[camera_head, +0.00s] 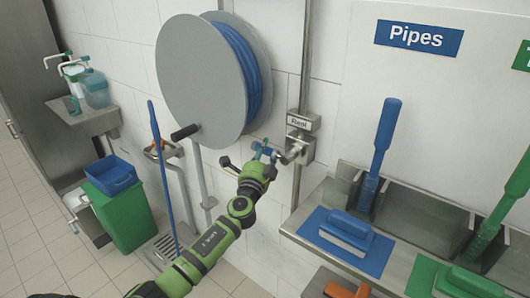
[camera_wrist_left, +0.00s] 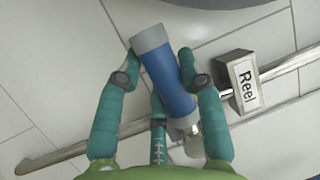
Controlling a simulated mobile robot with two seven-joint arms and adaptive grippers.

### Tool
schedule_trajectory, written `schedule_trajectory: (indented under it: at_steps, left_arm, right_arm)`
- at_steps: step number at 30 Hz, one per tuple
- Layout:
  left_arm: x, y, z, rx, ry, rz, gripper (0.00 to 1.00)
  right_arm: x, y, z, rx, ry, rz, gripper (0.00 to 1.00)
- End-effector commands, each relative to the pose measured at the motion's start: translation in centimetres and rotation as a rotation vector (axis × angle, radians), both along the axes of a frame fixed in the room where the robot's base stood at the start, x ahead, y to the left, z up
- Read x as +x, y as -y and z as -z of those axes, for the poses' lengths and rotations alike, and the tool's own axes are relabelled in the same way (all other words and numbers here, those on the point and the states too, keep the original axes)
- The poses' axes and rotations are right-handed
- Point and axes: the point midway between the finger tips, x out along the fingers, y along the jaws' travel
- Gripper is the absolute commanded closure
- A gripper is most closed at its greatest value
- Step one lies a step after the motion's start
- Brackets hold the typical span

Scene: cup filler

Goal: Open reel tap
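The reel tap has a blue handle with grey ends, seen large between my fingers in the left wrist view (camera_wrist_left: 168,80). In the head view the tap handle (camera_head: 267,150) sticks out from the steel valve on the wall pipe, below the "Reel" sign (camera_head: 299,122). My left gripper (camera_head: 251,160) is at the handle. Its teal fingers (camera_wrist_left: 159,58) are spread on both sides of the handle, with the fingertips close to it; firm contact cannot be made out. A third finger lies under the middle. My right gripper is not in view.
The grey hose reel (camera_head: 195,75) with blue hose hangs just above left of my gripper. A steel shelf with a blue brush (camera_head: 348,230) is to the right. A green bin (camera_head: 122,210) and a blue-handled squeegee (camera_head: 163,170) stand left.

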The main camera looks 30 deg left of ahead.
Motion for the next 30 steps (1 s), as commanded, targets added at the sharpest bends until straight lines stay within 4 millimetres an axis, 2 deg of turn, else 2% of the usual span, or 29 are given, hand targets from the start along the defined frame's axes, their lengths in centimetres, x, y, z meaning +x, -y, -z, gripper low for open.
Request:
schedule_trajectory:
  at_steps: [8,14,30]
  left_arm:
    - [0.0,0.0,0.1,-0.022,-0.001,0.000,1.00]
    - [0.0,0.2,0.6,-0.109,-0.007,0.000,1.00]
    - [-0.1,1.7,3.6,-0.587,-0.046,0.000,1.00]
  right_arm:
    - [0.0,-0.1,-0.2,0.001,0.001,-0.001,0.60]
    - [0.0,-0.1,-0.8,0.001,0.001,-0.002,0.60]
    - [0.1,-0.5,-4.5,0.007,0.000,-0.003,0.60]
